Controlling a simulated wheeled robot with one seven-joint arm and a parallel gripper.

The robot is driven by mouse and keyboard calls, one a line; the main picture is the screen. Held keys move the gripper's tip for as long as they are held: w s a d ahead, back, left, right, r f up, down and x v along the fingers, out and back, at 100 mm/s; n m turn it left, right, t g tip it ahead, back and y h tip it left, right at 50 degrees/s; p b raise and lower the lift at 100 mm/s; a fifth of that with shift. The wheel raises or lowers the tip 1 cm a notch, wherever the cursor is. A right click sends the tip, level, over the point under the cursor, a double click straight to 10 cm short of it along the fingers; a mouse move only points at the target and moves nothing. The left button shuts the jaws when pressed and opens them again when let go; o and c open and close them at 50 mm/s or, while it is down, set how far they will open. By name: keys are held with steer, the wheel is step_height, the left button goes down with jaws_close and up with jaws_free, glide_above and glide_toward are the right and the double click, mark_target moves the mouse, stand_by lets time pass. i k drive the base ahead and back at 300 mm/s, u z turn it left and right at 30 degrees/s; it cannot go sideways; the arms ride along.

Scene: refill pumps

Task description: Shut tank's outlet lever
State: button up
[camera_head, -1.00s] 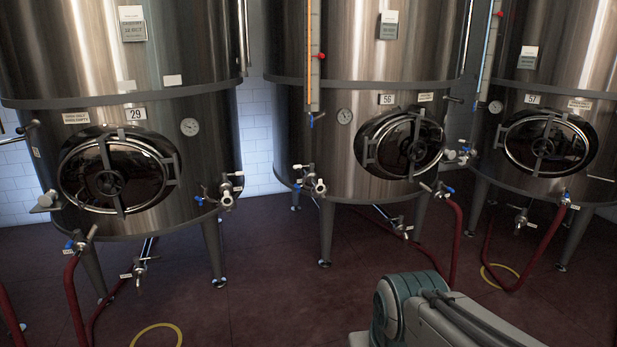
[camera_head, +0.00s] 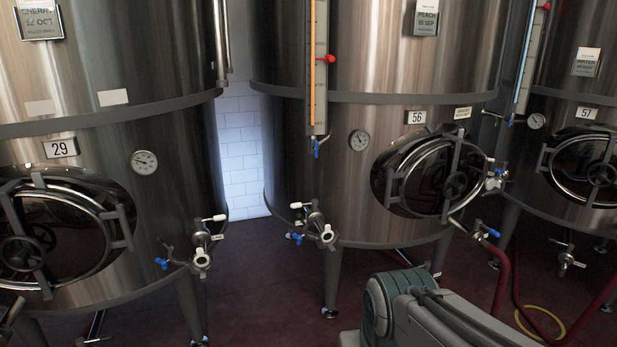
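Three steel tanks stand ahead: tank 29 (camera_head: 120,160) at left, tank 56 (camera_head: 360,190) in the middle and tank 57 (camera_head: 548,190) at right. Tank 29's front valve (camera_head: 203,245) has a white handle and a blue handle. Tank 56's front valve (camera_head: 318,228) also has a white and a blue handle. Lower right on tank 56, a valve with a blue lever (camera_head: 488,231) joins a red hose. I cannot tell from the frame which lever is the task's outlet lever. My gripper is out of view; only part of my arm shows at the bottom.
Dark red floor (camera_head: 262,290) is open between the tank legs. Red hoses (camera_head: 502,285) run down at right, near a yellow ring (camera_head: 540,321) on the floor. A level gauge (camera_head: 319,70) hangs down tank 56. Round manway doors bulge from the tanks.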

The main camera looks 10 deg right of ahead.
mark_target(489, 229)
steer(key=i, duration=0.25)
steer(key=z, duration=3.05)
steer(key=i, duration=1.7)
steer(key=u, duration=2.85)
steer(key=i, duration=0.65)
steer(key=u, duration=0.15)
